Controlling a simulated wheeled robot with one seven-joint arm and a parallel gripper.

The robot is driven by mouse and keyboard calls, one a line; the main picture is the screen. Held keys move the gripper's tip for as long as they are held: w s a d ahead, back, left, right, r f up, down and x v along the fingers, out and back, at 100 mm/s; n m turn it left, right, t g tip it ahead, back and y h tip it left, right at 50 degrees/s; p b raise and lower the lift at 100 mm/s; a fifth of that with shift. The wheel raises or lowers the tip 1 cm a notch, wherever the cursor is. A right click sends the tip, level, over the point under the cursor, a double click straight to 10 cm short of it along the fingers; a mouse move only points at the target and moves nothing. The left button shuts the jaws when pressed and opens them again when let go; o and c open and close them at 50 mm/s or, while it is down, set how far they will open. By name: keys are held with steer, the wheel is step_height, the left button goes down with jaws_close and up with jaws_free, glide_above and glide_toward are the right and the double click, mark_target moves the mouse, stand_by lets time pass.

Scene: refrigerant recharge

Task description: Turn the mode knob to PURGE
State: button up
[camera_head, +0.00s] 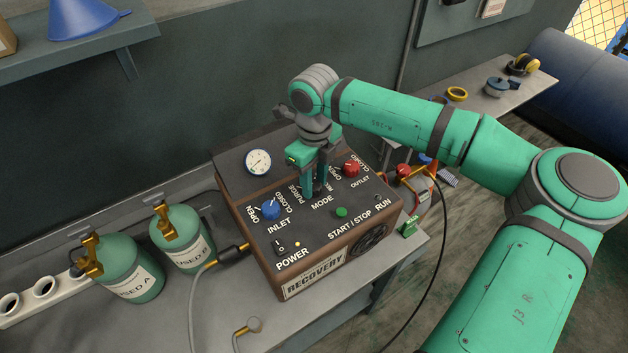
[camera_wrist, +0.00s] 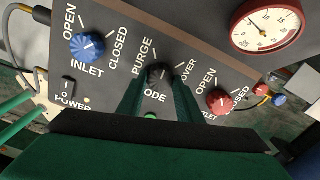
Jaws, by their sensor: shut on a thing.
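The recovery machine (camera_head: 318,270) stands on the bench with its sloped dark panel facing up. My gripper (camera_head: 316,192) points down at the panel, its green fingers on both sides of the black mode knob (camera_wrist: 158,74). The fingers are shut on the knob, which is mostly hidden in the head view. In the wrist view, the PURGE label (camera_wrist: 142,57) is at the knob's upper left and a partly hidden label ending in OVER (camera_wrist: 188,70) is at its right. The knob's pointer direction is hard to make out.
The blue inlet knob (camera_head: 270,209) is left of my gripper and the red outlet knob (camera_head: 351,168) right of it. A green start/stop button (camera_head: 341,212) is close in front. A gauge (camera_head: 257,162) sits behind. Green cylinders (camera_head: 182,238) stand left of the machine.

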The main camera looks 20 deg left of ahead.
mark_target(315, 185)
steer(key=n, duration=0.4)
steer(key=shift+w+n, duration=0.1)
steer(key=shift+n, duration=1.8)
steer(key=o, duration=1)
steer(key=shift+o, duration=0.2)
steer(key=shift+w, duration=0.1)
steer(key=shift+r, duration=0.2)
step_height(315, 185, up, 10)
steer(key=shift+r, duration=0.25)
